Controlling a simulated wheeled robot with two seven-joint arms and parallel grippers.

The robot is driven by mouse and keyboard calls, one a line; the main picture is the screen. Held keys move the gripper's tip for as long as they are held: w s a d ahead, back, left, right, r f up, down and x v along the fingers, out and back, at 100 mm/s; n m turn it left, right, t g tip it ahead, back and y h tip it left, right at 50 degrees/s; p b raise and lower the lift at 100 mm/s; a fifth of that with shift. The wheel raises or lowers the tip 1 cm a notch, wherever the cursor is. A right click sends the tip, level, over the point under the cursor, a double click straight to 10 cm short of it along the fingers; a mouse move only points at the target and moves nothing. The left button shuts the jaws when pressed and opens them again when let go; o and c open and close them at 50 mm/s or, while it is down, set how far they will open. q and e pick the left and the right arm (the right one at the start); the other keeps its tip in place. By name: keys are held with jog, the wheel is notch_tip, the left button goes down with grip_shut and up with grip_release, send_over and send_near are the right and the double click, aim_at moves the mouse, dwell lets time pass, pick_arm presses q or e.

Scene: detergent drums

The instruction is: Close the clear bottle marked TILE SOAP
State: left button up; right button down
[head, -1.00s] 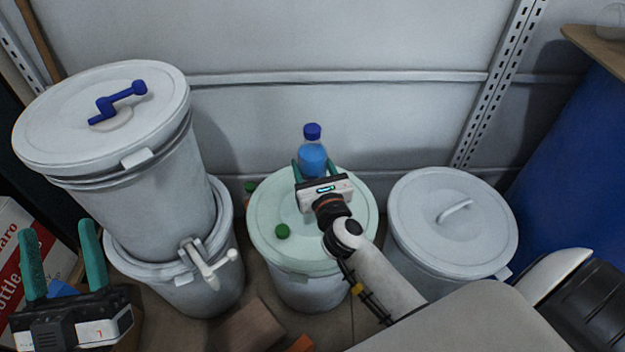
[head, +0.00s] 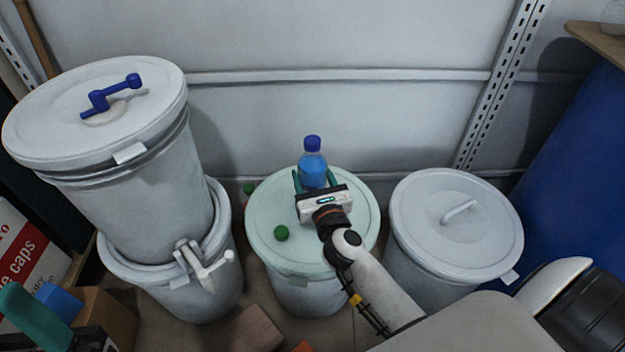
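A clear bottle of blue liquid (head: 313,172) with a blue cap on top (head: 312,142) stands upright over the far part of the middle drum's pale green lid (head: 345,235). No lettering is readable on it. My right gripper (head: 313,180) has its green fingers on both sides of the bottle's lower part and appears shut on it. Its body hides the bottle's base. A round green cap (head: 281,233) lies on the lid, left of my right gripper. My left gripper (head: 32,316) is at the lower left corner, mostly cut off. Only one finger shows clearly.
Two stacked drums (head: 135,205) stand at left, with a blue crank (head: 110,95) on top. A lidded drum (head: 455,225) stands at right. Another bottle (head: 249,189) is partly hidden behind the middle drum. Cartons (head: 105,312) are at lower left.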

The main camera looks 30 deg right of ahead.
jog(key=shift+r, duration=0.1)
jog(key=shift+c, duration=2.1)
grip_release()
jog(key=shift+f, duration=0.25)
